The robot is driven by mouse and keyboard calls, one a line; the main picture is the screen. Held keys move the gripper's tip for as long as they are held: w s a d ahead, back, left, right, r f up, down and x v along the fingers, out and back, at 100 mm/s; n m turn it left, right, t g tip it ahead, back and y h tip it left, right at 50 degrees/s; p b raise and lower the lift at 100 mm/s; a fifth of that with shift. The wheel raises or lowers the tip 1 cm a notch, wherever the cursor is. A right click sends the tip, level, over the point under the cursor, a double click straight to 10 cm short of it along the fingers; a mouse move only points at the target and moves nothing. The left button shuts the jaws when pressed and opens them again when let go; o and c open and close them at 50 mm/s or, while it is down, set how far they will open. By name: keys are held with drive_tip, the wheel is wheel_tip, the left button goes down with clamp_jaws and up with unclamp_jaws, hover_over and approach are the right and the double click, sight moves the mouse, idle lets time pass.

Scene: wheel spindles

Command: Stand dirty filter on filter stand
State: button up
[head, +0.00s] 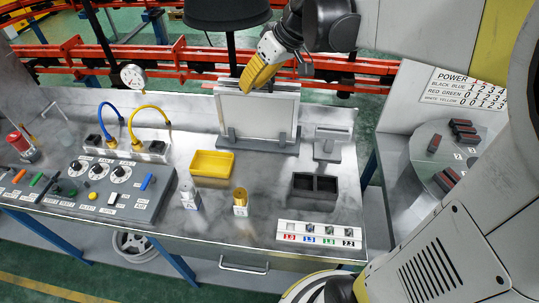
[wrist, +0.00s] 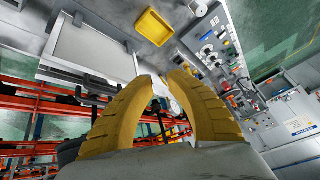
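A pale grey, framed rectangular panel (head: 258,112), which looks like the filter, stands upright on a dark grey base with short posts (head: 257,145) at the back of the bench. I cannot tell whether it is dirty. The panel also shows in the wrist view (wrist: 92,52), left of the fingers. My yellow-fingered gripper (head: 256,82) is above the panel's top edge, seemingly behind it. In the wrist view my gripper (wrist: 163,80) has its fingertips apart, with only background visible between them.
A gauge (head: 133,77) and hoses rise at the left. A round table (head: 420,160) stands at the right. Red rails run behind.

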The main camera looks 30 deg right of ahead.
drive_tip(key=s+a+f+m+t+h, duration=0.1)
drive_tip(key=s+a+f+m+h, duration=0.1)
drive_tip(key=s, duration=0.7)
drive_tip(key=s+a+f+m+t+h, duration=0.1)
drive_tip(key=s+f, duration=0.3)
drive_tip(key=s, duration=0.5)
drive_tip(key=shift+s+a+f+m+h, duration=0.25)
drive_tip(key=shift+a+m+h, duration=0.35)
